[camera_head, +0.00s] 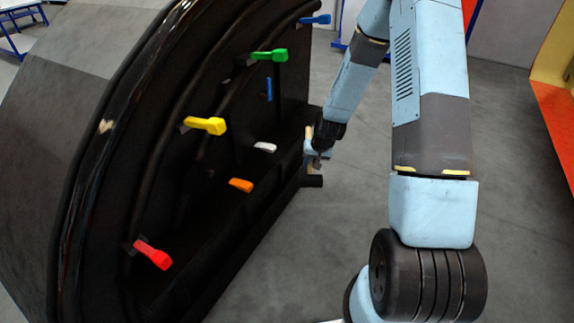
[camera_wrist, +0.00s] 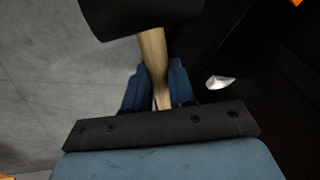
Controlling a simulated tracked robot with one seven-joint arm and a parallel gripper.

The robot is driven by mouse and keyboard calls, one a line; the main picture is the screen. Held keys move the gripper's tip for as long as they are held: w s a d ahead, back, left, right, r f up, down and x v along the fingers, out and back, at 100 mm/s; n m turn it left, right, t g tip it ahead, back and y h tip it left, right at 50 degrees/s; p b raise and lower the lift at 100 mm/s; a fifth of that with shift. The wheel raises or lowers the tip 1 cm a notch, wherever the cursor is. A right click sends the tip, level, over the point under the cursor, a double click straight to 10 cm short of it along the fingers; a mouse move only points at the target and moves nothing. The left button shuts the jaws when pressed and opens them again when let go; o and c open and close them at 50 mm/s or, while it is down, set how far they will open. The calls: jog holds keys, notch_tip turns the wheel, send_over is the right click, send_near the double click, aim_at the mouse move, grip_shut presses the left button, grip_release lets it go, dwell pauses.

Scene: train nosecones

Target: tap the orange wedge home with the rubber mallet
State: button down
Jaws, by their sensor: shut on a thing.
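The orange wedge (camera_head: 241,185) sticks out of the dark nosecone's inner side, low in the middle of the head view. A small orange patch at the wrist view's top right corner may be it. My gripper (camera_head: 318,153) is to the right of the wedge and apart from it, beside the nosecone's right edge. In the wrist view its blue fingers (camera_wrist: 158,90) are shut on the pale wooden handle of the rubber mallet (camera_wrist: 153,55). The mallet's black head (camera_wrist: 140,14) is beyond the fingers, partly cut off by the frame. The mallet's head shows small and dark in the head view (camera_head: 312,181).
The nosecone (camera_head: 100,200) also carries red (camera_head: 153,254), yellow (camera_head: 206,125), green (camera_head: 269,56), white (camera_head: 265,147) and blue (camera_head: 269,88) pieces. Another blue piece (camera_head: 316,19) is at its top. Grey floor (camera_head: 330,235) is clear to the right.

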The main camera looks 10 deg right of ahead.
jog(key=s+a+r+m+h, duration=0.1)
jog(key=s+a+r+m, duration=0.1)
jog(key=a+m, duration=0.4)
jog(key=shift+s+a+h, duration=0.25)
jog(key=shift+a+h, duration=0.15)
jog(key=shift+a, duration=1.25)
notch_tip(320, 180, down, 7)
jog(key=w+a, duration=0.2)
jog(key=shift+a, duration=0.4)
jog(key=shift+r, duration=0.1)
